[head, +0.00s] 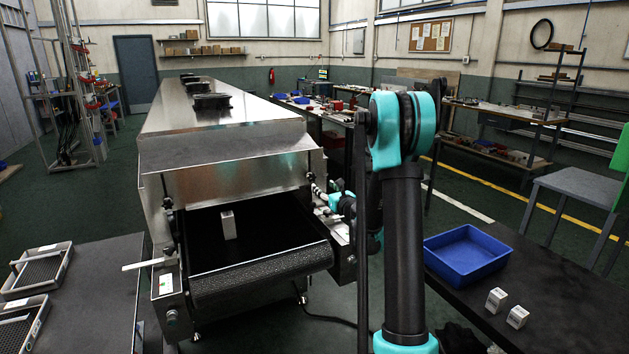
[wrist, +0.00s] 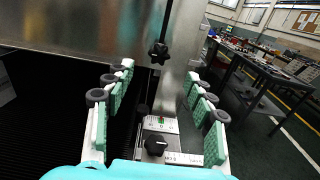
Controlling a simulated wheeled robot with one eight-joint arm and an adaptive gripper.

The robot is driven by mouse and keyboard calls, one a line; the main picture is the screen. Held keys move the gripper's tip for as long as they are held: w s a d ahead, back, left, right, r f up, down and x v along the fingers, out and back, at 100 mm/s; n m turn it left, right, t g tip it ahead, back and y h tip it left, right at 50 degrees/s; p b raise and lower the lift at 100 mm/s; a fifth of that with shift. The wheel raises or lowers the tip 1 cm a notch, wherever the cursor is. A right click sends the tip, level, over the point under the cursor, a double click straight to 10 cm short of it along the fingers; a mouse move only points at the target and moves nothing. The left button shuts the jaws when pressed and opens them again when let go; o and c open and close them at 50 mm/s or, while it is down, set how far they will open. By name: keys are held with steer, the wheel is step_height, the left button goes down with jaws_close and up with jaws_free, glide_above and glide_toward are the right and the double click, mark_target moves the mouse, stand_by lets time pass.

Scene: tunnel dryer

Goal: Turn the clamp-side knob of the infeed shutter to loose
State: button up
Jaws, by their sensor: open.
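The infeed shutter is the steel plate (head: 235,180) across the dryer mouth; it also fills the upper left of the wrist view (wrist: 80,35). A black star-shaped knob (wrist: 158,52) hangs on a dark rod at the shutter's right edge in the wrist view. A small dark knob (head: 309,178) shows at the same edge in the head view. My gripper (wrist: 160,75) is open and empty, its green-padded fingers apart on either side below the star knob. In the head view my gripper (head: 320,195) is small at the dryer's right side, partly hidden by my arm.
A black dial (wrist: 155,146) sits on a small panel between my fingers, low in the wrist view. A pale block (head: 228,225) stands on the black infeed belt (head: 265,270). A blue tray (head: 467,254) and two small boxes sit on the right bench.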

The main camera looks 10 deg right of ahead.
mark_target(313, 177)
steer(key=x, duration=0.9)
steer(key=shift+w, duration=0.1)
steer(key=c, duration=1.1)
